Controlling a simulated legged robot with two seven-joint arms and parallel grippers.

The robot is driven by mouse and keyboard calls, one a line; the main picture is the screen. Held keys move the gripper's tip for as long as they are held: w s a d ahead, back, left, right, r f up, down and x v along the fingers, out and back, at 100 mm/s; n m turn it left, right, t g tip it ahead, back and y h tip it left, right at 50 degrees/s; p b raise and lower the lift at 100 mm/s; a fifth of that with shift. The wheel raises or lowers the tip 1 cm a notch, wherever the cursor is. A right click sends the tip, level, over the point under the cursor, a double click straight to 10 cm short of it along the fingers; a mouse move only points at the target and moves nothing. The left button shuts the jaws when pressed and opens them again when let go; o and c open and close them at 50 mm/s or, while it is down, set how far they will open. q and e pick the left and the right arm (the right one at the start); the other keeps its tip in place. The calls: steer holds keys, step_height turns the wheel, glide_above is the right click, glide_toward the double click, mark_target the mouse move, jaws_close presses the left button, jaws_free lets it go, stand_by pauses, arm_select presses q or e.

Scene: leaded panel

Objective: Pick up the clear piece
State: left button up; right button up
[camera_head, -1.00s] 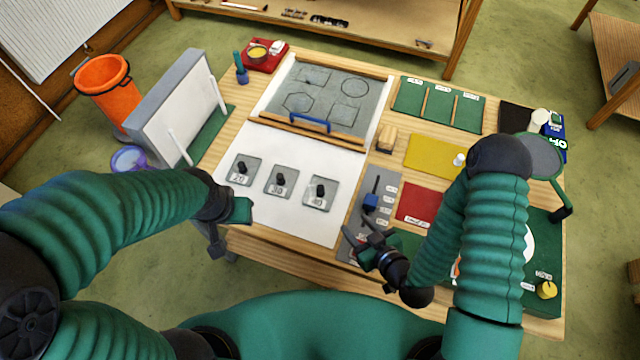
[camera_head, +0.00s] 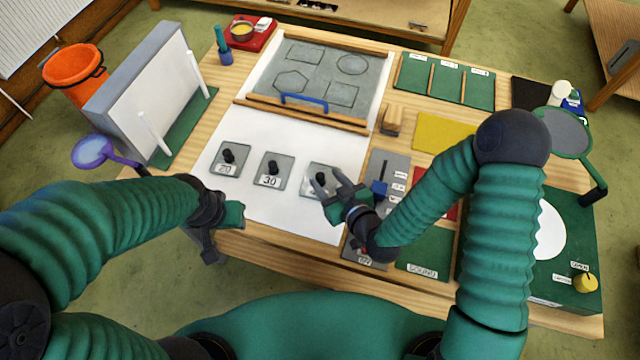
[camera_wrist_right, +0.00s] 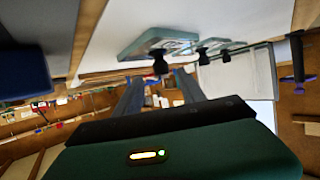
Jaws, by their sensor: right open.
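Three glass-like square pieces with black knobs lie in a row on the white sheet: one labelled 20 (camera_head: 226,167), one labelled 30 (camera_head: 271,177), and a right-hand one (camera_head: 313,185) partly covered by my gripper. I cannot tell which is called clear. My right gripper (camera_head: 329,182) is open and empty, its fingers over or beside the right-hand piece. In the right wrist view the nearest piece (camera_wrist_right: 140,44) and its knob (camera_wrist_right: 160,66) are just beyond the two fingers (camera_wrist_right: 158,82), apart from them. My left gripper (camera_head: 210,238) is at the table's front left edge, its jaws unclear.
A white upright board (camera_head: 165,95) is left.

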mark_target(320, 177)
steer(key=w+a, duration=0.1)
steer(key=w+a+f+p, duration=0.1)
steer(key=shift+w+a+f, duration=0.3)
steer(key=shift+w+d+f, duration=0.15)
steer(key=shift+w+d, duration=0.05)
steer(key=shift+w+d+f, duration=0.1)
steer(key=shift+d, duration=0.3)
steer(key=shift+c, duration=2.4)
steer(key=shift+a, duration=0.4)
steer(key=c, duration=0.5)
arm_select(q)
steer(key=shift+s+a+r, duration=0.15)
steer(key=shift+r, duration=0.45)
arm_select(e)
jaws_close()
